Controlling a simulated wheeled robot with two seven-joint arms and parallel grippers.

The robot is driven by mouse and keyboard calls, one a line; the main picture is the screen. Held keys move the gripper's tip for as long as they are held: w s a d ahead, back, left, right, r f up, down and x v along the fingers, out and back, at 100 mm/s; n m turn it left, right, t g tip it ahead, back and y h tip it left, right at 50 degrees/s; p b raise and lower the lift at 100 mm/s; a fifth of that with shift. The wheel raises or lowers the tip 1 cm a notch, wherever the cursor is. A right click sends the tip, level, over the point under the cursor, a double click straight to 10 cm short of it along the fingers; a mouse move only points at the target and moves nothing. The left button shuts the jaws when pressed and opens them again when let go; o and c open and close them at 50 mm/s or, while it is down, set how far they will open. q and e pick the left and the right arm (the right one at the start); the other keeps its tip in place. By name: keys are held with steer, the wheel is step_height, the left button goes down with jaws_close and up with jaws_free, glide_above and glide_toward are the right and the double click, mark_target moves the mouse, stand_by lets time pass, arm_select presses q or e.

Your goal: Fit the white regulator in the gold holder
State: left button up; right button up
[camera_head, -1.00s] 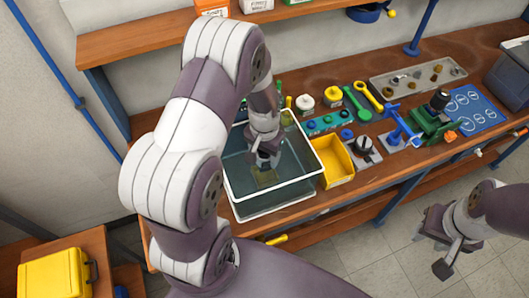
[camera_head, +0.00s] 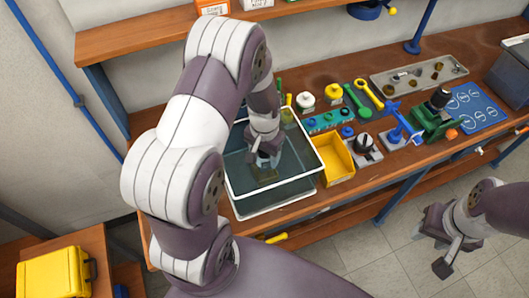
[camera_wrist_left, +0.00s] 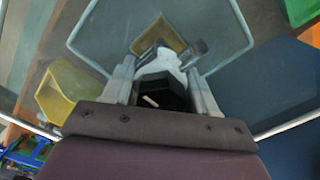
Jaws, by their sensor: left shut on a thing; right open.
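My left gripper (camera_head: 265,158) reaches down into a clear bin with a white rim (camera_head: 276,193). In the left wrist view its two fingers (camera_wrist_left: 162,88) are shut on the white regulator (camera_wrist_left: 166,62), whose dark part sits between them. The gold holder (camera_wrist_left: 160,36) shows just beyond the regulator's white end. I cannot tell whether regulator and holder touch. My right gripper (camera_head: 440,245) is open and empty at the lower right, over the floor.
A yellow bin (camera_head: 336,160) stands right of the clear bin. Several knobs, wrenches, a dial block (camera_head: 365,147) and a green vise (camera_head: 432,122) fill the bench further right. A grey parts tray (camera_head: 405,72) lies behind. A shelf (camera_head: 130,40) overhangs the back.

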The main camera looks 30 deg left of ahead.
arm_select(q)
steer(key=shift+f+b, duration=1.1)
steer(key=shift+f, duration=1.25)
stand_by(2.1)
steer(key=o, duration=1.8)
steer(key=shift+r+p, duration=3.6)
steer(key=shift+r, duration=0.45)
